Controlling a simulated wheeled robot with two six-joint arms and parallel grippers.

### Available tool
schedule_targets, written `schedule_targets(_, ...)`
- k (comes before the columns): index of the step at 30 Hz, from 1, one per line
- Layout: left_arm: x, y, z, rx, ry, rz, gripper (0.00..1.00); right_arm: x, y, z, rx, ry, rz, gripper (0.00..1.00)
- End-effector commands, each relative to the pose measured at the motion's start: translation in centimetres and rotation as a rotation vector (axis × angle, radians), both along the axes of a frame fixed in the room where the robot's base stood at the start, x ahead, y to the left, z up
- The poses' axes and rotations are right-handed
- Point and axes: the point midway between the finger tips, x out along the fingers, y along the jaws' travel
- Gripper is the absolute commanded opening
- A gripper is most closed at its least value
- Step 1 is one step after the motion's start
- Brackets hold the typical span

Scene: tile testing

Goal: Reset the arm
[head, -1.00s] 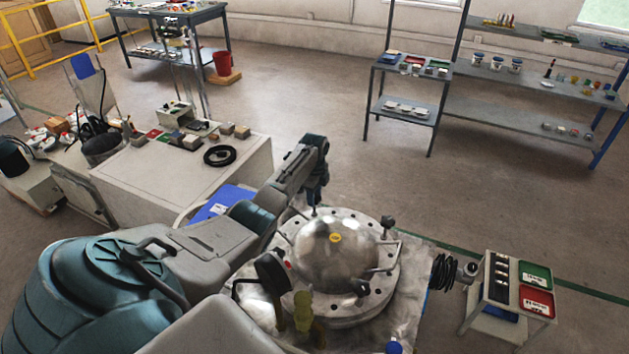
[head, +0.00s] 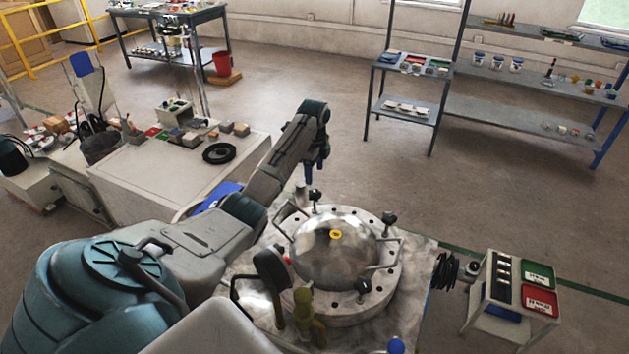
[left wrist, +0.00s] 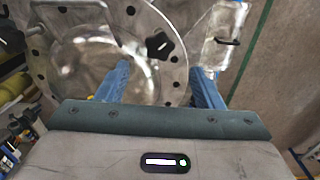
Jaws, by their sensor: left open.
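My left gripper (head: 316,174) is raised over the back edge of a round metal vessel with a domed lid (head: 330,250). In the left wrist view its two blue fingers (left wrist: 160,88) stand wide apart with nothing between them. The vessel's flange and a black star knob (left wrist: 160,46) show beyond the fingers. The left arm comes in from the lower left of the head view. My right gripper is not in view.
Black clamp knobs (head: 390,218) stand around the vessel's rim. A small stand with green and red trays (head: 538,272) is at the right. A white bench (head: 150,175) with small blocks and a black ring is at the left. A shelf rack (head: 530,88) stands at the back right. The floor between is clear.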

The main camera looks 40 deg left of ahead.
Motion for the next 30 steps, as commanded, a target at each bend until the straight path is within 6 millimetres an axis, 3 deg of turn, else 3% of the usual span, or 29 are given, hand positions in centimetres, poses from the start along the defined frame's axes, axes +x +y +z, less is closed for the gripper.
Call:
schedule_targets(8, 0.0, 0.0, 2.3, 0.0, -0.001, -0.001, 0.61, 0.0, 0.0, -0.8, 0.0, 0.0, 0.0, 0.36)
schedule_targets(30, 0.0, 0.0, 2.3, 0.0, 0.001, -0.001, 0.61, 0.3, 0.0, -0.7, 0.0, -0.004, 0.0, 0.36)
